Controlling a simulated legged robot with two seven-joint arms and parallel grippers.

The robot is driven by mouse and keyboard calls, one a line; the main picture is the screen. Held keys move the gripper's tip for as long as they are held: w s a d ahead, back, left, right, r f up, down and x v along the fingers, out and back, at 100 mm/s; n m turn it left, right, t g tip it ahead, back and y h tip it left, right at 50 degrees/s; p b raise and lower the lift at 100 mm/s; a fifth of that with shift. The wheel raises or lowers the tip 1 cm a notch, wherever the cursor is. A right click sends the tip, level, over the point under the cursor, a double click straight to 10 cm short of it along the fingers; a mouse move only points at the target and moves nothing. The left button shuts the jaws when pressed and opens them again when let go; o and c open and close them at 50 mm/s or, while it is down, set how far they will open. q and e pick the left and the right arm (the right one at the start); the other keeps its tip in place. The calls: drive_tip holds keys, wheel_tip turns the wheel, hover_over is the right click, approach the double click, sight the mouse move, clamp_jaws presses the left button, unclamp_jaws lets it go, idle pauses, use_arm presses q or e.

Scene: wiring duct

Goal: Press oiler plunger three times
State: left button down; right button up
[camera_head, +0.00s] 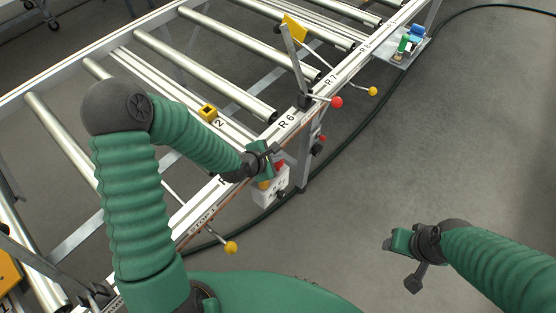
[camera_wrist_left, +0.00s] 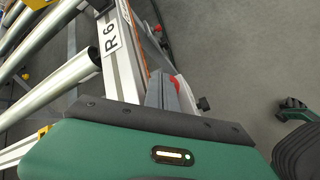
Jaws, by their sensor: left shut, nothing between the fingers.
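A small shelf (camera_head: 383,57) at the conveyor's far right end carries a green bottle-like part (camera_head: 403,43) and a blue part (camera_head: 416,31). These may be the oiler, but they are too small for me to make out a plunger. My left gripper (camera_head: 270,152) is shut and empty over the conveyor's near rail, by the R6 label, well short of that shelf. My right gripper (camera_head: 390,243) hangs over bare floor at the lower right, apart from everything; its finger opening is unclear.
A white box (camera_head: 272,190) with a red button is partly hidden below my left gripper. Levers with a red knob (camera_head: 337,102) and yellow knobs (camera_head: 372,91) (camera_head: 231,247) stick out from the rail. A dark hose (camera_head: 352,135) lies on the floor. Floor at right is clear.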

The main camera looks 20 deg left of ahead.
use_arm(q)
drive_tip(key=shift+f+b, duration=0.6)
drive_tip(key=shift+f, duration=0.4)
idle(0.7)
idle(0.3)
drive_tip(key=shift+r+p, duration=1.4)
drive_tip(key=shift+p, duration=0.05)
wheel_tip(320, 180, up, 5)
drive_tip(key=p, duration=0.5)
drive_tip(key=shift+r, duration=0.1)
idle(1.6)
